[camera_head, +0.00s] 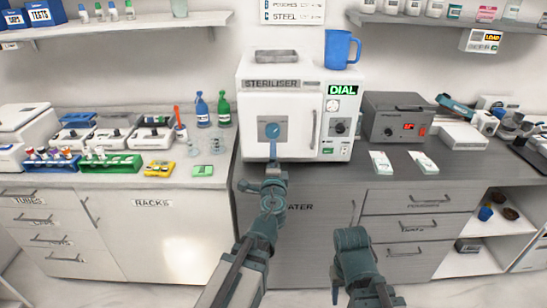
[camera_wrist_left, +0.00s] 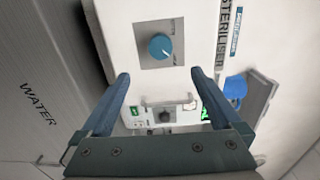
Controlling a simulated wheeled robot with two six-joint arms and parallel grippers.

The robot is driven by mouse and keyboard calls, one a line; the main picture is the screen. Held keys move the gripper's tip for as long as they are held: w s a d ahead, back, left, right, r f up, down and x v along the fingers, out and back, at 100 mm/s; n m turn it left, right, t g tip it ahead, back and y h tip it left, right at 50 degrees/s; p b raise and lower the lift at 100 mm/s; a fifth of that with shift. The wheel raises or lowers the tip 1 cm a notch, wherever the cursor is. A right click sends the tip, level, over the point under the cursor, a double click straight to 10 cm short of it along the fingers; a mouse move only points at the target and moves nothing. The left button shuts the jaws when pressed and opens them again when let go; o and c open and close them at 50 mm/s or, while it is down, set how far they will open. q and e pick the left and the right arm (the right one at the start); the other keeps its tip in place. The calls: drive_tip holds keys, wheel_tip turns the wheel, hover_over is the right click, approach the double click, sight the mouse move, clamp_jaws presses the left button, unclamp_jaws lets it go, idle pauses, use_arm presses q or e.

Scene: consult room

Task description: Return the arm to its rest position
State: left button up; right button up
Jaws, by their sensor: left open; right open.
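My left gripper (camera_head: 272,158) is raised in front of the white steriliser (camera_head: 254,97). In the left wrist view its two blue fingers (camera_wrist_left: 160,74) are spread wide with nothing between them. The blue round knob (camera_wrist_left: 162,46) on the steriliser's grey square plate lies just beyond the fingertips, apart from them in the picture; it also shows in the head view (camera_head: 272,130). My right gripper (camera_head: 352,242) is low in front of the drawers, close to my body, and holds nothing that I can see. Its fingers are hard to make out.
A blue mug (camera_head: 341,49) stands on top of the steriliser. A grey box with a red display (camera_head: 396,118) is to its right, with two white packets in front. Blue and green bottles (camera_head: 203,110) and tube racks (camera_head: 110,162) are to the left. Shelves hang above both sides.

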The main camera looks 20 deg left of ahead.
use_arm(q)
drive_tip(key=s+d+f+n+g+y, duration=0.1)
drive_tip(key=s+d+f+n+g, duration=0.1)
drive_tip(key=s+f+n+g, duration=0.9)
drive_tip(key=s+d+f+g+h+p, duration=0.1)
drive_tip(key=s+d+f+g+h, duration=0.3)
drive_tip(key=s+d+f, duration=0.5)
drive_tip(key=s+d+g, duration=0.2)
drive_tip(key=s+d, duration=0.2)
drive_tip(key=s, duration=0.1)
drive_tip(key=shift+s+f+g+h, duration=0.15)
drive_tip(key=shift+s+g+h, duration=0.1)
drive_tip(key=shift+g+h, duration=0.15)
drive_tip(key=shift+c, duration=0.2)
